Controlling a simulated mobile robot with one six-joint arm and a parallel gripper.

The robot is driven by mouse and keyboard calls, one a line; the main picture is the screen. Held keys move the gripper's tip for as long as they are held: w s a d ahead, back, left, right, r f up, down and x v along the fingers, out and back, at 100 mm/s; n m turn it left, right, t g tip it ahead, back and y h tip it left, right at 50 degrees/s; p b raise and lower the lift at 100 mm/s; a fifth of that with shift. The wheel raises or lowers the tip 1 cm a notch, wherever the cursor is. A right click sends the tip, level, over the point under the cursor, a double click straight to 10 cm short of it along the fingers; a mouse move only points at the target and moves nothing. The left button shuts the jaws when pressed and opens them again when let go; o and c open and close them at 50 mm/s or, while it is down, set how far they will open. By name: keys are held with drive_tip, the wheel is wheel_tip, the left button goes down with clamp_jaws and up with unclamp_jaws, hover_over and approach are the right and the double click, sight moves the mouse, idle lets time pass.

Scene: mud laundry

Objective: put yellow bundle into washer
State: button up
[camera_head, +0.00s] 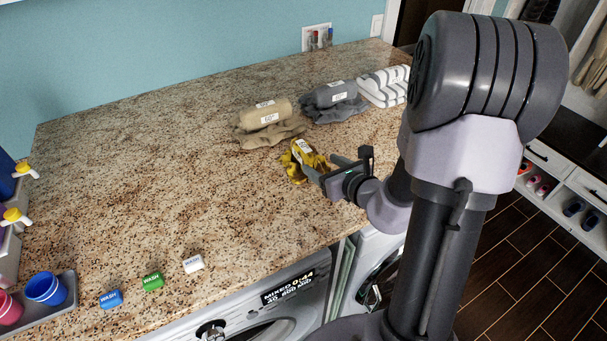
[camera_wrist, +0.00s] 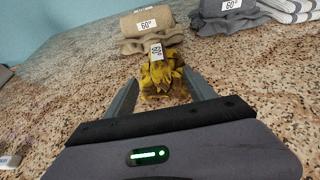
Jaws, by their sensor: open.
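The yellow bundle (camera_head: 303,157) is a crumpled cloth with a white tag, lying on the speckled granite counter. It also shows in the wrist view (camera_wrist: 160,75), straight ahead of my gripper (camera_wrist: 163,98). In the head view my gripper (camera_head: 328,170) is low over the counter at the bundle's right side. Its jaws are open, with the near part of the bundle at or between the fingertips; I cannot tell whether they touch it. A washer (camera_head: 240,320) stands under the counter's front edge, with a display reading "MIXED 0:44". Its door is only partly in view.
A tan bundle (camera_head: 263,115), a grey bundle (camera_head: 330,95) and striped towels (camera_head: 384,85) lie behind the yellow one. Blue (camera_head: 111,299), green (camera_head: 152,281) and white (camera_head: 193,264) blocks sit near the front edge. A second machine (camera_head: 372,265) stands right of the washer. The counter's left middle is clear.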

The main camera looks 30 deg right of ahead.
sight(315, 159)
drive_tip(key=x, duration=0.5)
drive_tip(key=shift+w+r, duration=0.15)
drive_tip(key=shift+w, duration=0.15)
drive_tip(key=x, duration=0.5)
drive_tip(key=shift+w+a, duration=0.1)
drive_tip(key=shift+w, duration=0.15)
drive_tip(key=shift+s+r, duration=0.15)
drive_tip(key=shift+s, duration=0.05)
drive_tip(key=shift+c, duration=0.4)
clamp_jaws()
